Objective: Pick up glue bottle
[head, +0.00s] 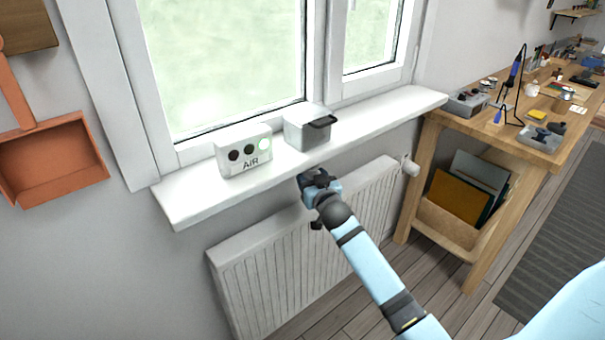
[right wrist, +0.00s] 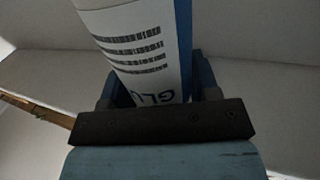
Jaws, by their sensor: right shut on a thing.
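The glue bottle (right wrist: 143,50) fills the upper middle of the right wrist view. It is white with a blue side, black printed lines and the letters "GLU". My right gripper (right wrist: 155,88) is shut on it, with a blue finger on each side of the label. In the head view my right gripper (head: 312,180) is just in front of and below the front edge of the window sill (head: 385,118). I cannot make out the bottle there; the gripper and wrist seem to hide it. My left gripper is not in view.
On the sill stand a white box marked "AIR" (head: 243,153) and a grey-white container (head: 300,131) with a dark part. A radiator (head: 280,255) is below the sill. A wooden workbench (head: 480,125) with tools stands right. An orange dustpan (head: 55,165) hangs left.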

